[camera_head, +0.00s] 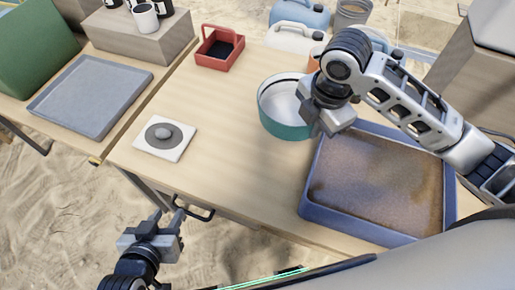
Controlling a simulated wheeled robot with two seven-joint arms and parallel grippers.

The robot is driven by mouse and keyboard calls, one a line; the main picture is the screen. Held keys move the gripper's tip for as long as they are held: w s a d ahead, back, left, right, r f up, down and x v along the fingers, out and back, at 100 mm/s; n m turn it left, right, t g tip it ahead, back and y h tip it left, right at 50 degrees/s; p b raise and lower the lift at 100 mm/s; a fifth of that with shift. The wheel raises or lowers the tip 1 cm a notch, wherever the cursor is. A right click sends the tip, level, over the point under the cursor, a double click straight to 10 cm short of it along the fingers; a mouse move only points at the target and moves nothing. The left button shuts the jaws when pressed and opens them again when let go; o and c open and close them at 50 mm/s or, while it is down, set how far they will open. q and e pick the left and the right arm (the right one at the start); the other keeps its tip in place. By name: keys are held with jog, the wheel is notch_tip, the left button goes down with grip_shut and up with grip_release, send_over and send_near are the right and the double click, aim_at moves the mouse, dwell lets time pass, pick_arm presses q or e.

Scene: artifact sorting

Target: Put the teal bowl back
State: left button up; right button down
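The teal bowl (284,128), white inside, is near the middle of the wooden table in the head view. My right gripper (318,122) is at the bowl's right rim, with its fingers pointing down there. The fingertips are partly hidden against the bowl, so I cannot tell whether they grip the rim. I cannot tell whether the bowl rests on the table or is raised. My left gripper (172,222) is away from the bowl, low at the left in front of the table edge. Its two fingers are apart with nothing between them.
A blue tray of brown soil (310,205) lies right of the bowl. A white square with a grey disc (183,150) lies at the left front. A red caddy (205,60) and jugs (290,38) stand behind. A grey tray (138,80) lies on the left table. Table left of the bowl is clear.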

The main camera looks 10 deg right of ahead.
aim_at(297, 117)
jog(key=w+f+n+b, duration=0.1)
jog(key=w+n, duration=0.1)
jog(key=n, duration=0.3)
jog(key=w+f+n+b, duration=0.2)
jog(key=n, duration=0.3)
jog(key=w+a+f+n+g+y+b, duration=0.1)
jog(key=w+f+n+b, duration=0.1)
jog(key=n, duration=0.3)
jog(key=shift+w+n, duration=0.1)
jog(key=shift+n, duration=0.3)
jog(key=w+f, duration=0.1)
jog(key=w+a+f, duration=0.1)
jog(key=f, duration=0.1)
jog(key=w+f+b, duration=0.1)
jog(key=f, duration=0.1)
jog(key=shift+w+a, duration=0.25)
jog(key=shift+w, duration=0.15)
jog(key=shift+w+f, duration=0.35)
jog(key=shift+f, duration=0.05)
pick_arm(q)
jog(key=shift+w+d+f+t+h, duration=0.2)
jog(key=shift+w+d+f, duration=0.1)
jog(key=shift+f, duration=0.3)
jog(key=shift+w+d+f+t+h, duration=0.15)
jog(key=shift+d+f+t, duration=0.1)
jog(key=shift+f, duration=0.3)
pick_arm(e)
jog(key=shift+f, duration=1.55)
jog(key=shift+a, duration=0.1)
